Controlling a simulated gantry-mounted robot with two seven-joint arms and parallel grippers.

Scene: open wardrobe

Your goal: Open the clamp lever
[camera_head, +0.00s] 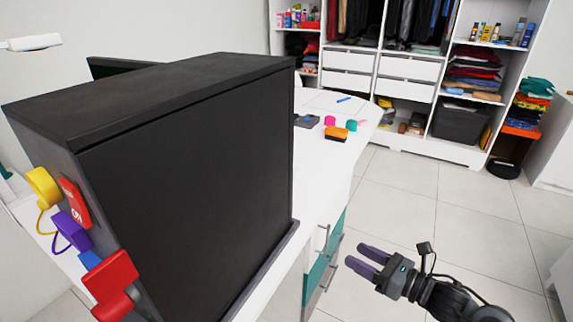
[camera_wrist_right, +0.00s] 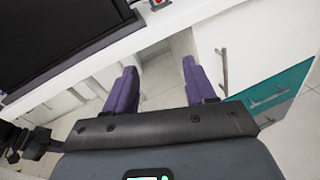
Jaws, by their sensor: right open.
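A large black box (camera_head: 190,165) stands on the white desk (camera_head: 312,160). Its left side carries a yellow part (camera_head: 43,187), a red tag with lettering (camera_head: 75,200), a purple part (camera_head: 72,231), a blue part (camera_head: 89,260) and a red blocky part (camera_head: 110,277). I cannot tell which of these, if any, is the clamp lever. My right gripper (camera_head: 358,256), with purple fingers, is open and empty, right of the box beside the desk drawers. The right wrist view shows its two fingers (camera_wrist_right: 160,66) apart, with nothing between them. My left gripper is not in view.
Drawers with teal fronts (camera_head: 318,280) and metal handles are close to my right gripper. Small colored items, including an orange one (camera_head: 336,133), lie on the desk's far end. An open wardrobe (camera_head: 400,70) stands at the back. The tiled floor (camera_head: 420,200) is clear.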

